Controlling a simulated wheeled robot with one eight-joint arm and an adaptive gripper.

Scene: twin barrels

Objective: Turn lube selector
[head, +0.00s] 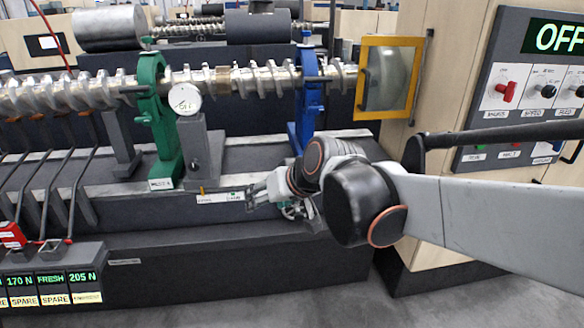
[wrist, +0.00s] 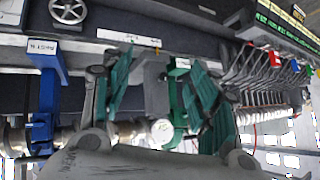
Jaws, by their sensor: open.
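My gripper (head: 258,194) is low at the front of the machine, beside a white label strip (head: 220,197) on the dark ledge. A small orange-yellow piece (head: 202,190) stands at the left end of that strip. I cannot read the strip or tell for certain which part is the lube selector. In the wrist view my gripper (wrist: 160,85) is open, its teal fingers wide apart with nothing held. A grey bracket (wrist: 156,90) and a round white dial (wrist: 161,131) show between and beyond the fingers. The label strip (wrist: 128,37) also shows there, past the fingers.
A green stand (head: 151,110) and a blue stand (head: 305,105) carry the long screw (head: 260,78). A control panel (head: 497,120) with a red knob (head: 506,91) and an OFF display is at the right. Several levers (head: 60,180) stand at the left.

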